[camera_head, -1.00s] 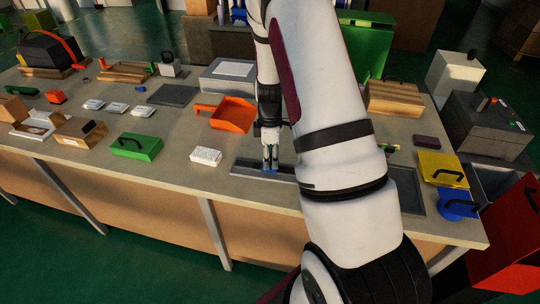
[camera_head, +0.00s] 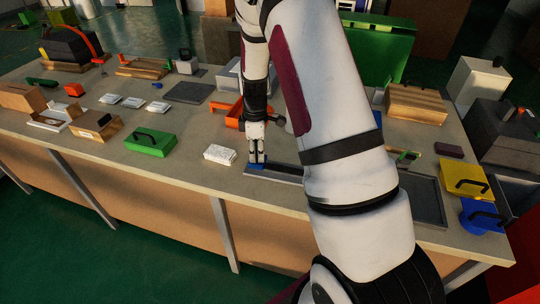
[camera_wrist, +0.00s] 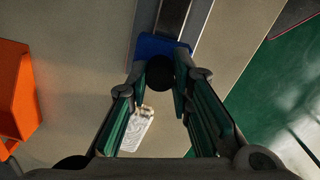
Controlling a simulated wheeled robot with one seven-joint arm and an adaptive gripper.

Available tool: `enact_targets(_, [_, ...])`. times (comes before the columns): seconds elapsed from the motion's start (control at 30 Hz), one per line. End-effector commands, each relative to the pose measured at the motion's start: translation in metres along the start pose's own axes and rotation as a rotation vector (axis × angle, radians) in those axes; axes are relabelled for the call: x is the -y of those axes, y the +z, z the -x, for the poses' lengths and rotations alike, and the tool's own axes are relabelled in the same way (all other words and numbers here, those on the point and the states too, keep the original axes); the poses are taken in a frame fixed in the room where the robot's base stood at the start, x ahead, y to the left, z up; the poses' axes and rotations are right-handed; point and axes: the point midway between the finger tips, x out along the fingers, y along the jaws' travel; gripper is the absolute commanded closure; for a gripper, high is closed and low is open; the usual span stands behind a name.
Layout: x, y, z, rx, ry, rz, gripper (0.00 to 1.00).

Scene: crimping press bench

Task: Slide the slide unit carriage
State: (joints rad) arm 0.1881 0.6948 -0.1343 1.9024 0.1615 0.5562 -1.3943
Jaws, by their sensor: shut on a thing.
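The slide unit's blue carriage (camera_head: 256,166) sits at the left end of its grey rail (camera_head: 284,176) near the bench's front edge. In the wrist view the blue carriage (camera_wrist: 146,45) shows with a dark round knob (camera_wrist: 160,72) on it, and the rail (camera_wrist: 172,18) runs away toward the top. My gripper (camera_head: 257,160) points down onto the carriage. In the wrist view its fingers (camera_wrist: 161,82) are closed around the knob, one on each side. My arm hides part of the rail's right side in the head view.
A white package (camera_head: 220,153) lies just left of the rail. A green box (camera_head: 150,142) is further left. A dark tray (camera_head: 428,204) and yellow (camera_head: 467,180) and blue (camera_head: 482,215) handled boxes are at the right.

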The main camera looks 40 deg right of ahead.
Motion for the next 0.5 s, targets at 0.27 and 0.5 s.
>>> enact_targets(0.27, [-0.001, -0.0044, 0.0004, -0.003, 0.003, 0.001, 1.0])
enact_targets(0.5, [-0.0008, -0.0038, 0.0004, -0.002, 0.002, 0.001, 0.59])
